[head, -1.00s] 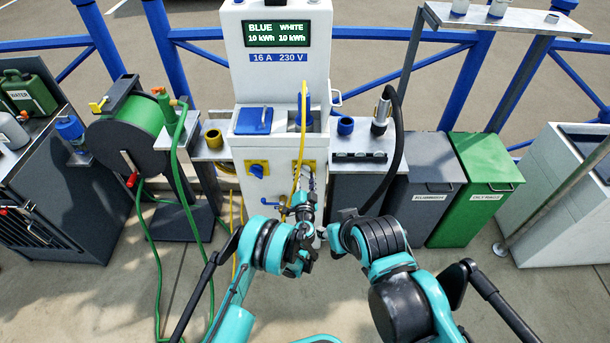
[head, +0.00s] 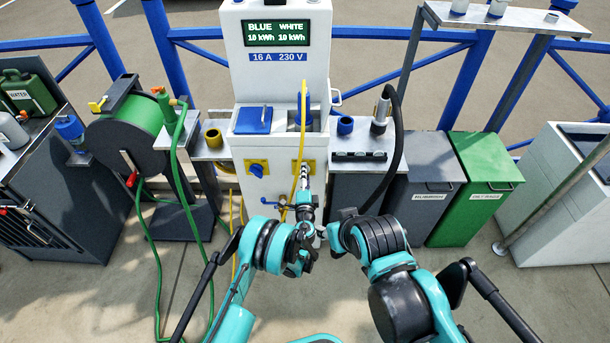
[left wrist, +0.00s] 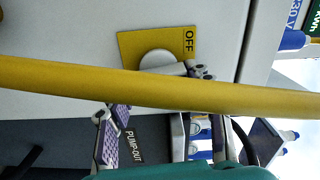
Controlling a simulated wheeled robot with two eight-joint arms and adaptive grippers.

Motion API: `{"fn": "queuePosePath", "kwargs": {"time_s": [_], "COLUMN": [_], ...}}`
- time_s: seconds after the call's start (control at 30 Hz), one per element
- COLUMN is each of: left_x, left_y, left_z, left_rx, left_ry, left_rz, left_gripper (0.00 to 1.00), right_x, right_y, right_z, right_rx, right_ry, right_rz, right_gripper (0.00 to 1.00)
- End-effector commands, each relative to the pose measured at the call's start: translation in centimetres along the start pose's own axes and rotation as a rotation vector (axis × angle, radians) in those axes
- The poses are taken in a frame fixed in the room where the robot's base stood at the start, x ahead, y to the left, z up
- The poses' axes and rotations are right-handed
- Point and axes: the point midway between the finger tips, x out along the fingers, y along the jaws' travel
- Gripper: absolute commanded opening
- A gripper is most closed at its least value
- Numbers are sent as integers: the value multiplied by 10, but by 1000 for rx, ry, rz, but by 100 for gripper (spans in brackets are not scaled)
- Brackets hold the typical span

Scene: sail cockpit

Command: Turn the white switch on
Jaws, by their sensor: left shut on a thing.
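The white switch (left wrist: 157,60) is a round white knob on a yellow plate; the plate's "OFF" label shows in the left wrist view. In the head view its yellow plate (head: 311,168) is on the lower right front of the white power pedestal. My left gripper (head: 304,171) reaches up to this plate, and its fingers are shut at the knob. The fingers cover most of the knob in the head view. A yellow cable (left wrist: 60,81) crosses in front of the left wrist camera and hides part of the gripper. My right arm is at the right; its fingers do not show.
A blue switch (head: 257,168) is on the left yellow plate. The yellow cable hangs from a blue plug (head: 304,104) close to my left gripper. A dark pump-out box (head: 362,182) stands right of the pedestal, and a green hose reel (head: 125,140) left of it.

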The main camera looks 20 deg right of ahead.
Motion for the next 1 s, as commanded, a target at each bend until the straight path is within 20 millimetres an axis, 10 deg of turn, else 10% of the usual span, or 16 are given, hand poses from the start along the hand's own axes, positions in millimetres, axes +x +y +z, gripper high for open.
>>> {"fn": "queuePosePath", "kwargs": {"time_s": [1.0], "left_x": [0], "left_y": [4], "left_z": [1], "left_rx": [848], "left_ry": [1], "left_rz": [0], "left_gripper": [23], "right_x": [0], "right_y": [0], "right_z": [0], "right_rx": [0], "right_ry": [0], "right_rz": [0], "right_gripper": [40]}}
